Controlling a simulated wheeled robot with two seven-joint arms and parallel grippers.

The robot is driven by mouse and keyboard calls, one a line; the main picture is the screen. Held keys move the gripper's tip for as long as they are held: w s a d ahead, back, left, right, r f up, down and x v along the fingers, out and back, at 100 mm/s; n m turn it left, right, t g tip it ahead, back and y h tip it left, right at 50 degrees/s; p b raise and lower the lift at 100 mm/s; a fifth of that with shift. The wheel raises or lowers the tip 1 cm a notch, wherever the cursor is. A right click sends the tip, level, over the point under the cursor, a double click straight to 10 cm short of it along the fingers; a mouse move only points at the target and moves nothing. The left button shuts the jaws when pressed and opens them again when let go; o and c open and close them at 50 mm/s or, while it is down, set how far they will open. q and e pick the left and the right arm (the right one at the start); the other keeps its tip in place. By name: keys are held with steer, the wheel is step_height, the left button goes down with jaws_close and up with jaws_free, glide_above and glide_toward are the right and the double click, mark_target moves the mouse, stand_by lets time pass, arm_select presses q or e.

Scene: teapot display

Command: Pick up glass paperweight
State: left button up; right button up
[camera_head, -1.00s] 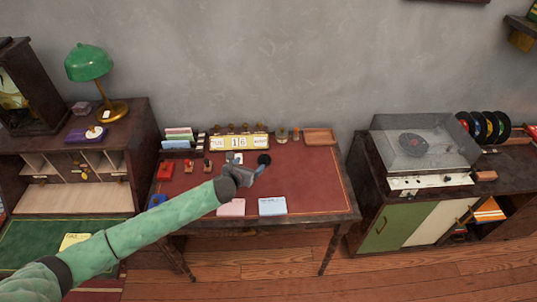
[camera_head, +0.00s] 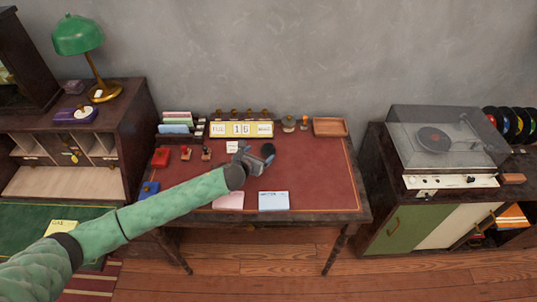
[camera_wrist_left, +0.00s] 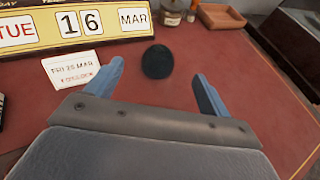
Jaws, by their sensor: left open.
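A dark, round, glossy object that looks like the glass paperweight (camera_wrist_left: 157,61) sits on the red desk top in the left wrist view. In the head view the paperweight (camera_head: 268,149) shows as a dark spot at the far end of my left gripper (camera_head: 257,157). In the left wrist view my left gripper (camera_wrist_left: 158,80) is open and empty, its blue fingers spread to either side of the paperweight's line. The paperweight appears just beyond the fingertips; I cannot tell the exact gap. My right gripper is not in view.
A yellow calendar (camera_wrist_left: 70,25) and a small white date card (camera_wrist_left: 72,69) stand left of the paperweight. Small jars (camera_head: 289,123) and a wooden tray (camera_head: 330,127) are at the back. Paper pads (camera_head: 273,201) lie at the front. The desk's right side (camera_head: 325,175) is clear.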

mark_target(266, 152)
arm_select(q)
steer(key=shift+f+b, duration=0.4)
steer(key=shift+f, duration=0.45)
steer(key=shift+w+d+f, duration=0.1)
steer(key=shift+w+d, duration=0.05)
steer(key=shift+w, duration=0.15)
steer(key=shift+p+x, duration=0.6)
steer(key=shift+x, duration=0.5)
steer(key=p+x, duration=0.1)
steer(key=x, duration=0.2)
steer(key=shift+d+f+p, duration=0.1)
steer(key=shift+d+p, duration=0.05)
steer(key=shift+p, duration=0.25)
steer(key=shift+x, duration=0.8)
steer(key=shift+f, duration=0.1)
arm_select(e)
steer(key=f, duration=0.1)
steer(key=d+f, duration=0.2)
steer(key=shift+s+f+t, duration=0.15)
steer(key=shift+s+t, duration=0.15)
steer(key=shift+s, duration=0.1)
arm_select(q)
steer(key=shift+c, duration=0.4)
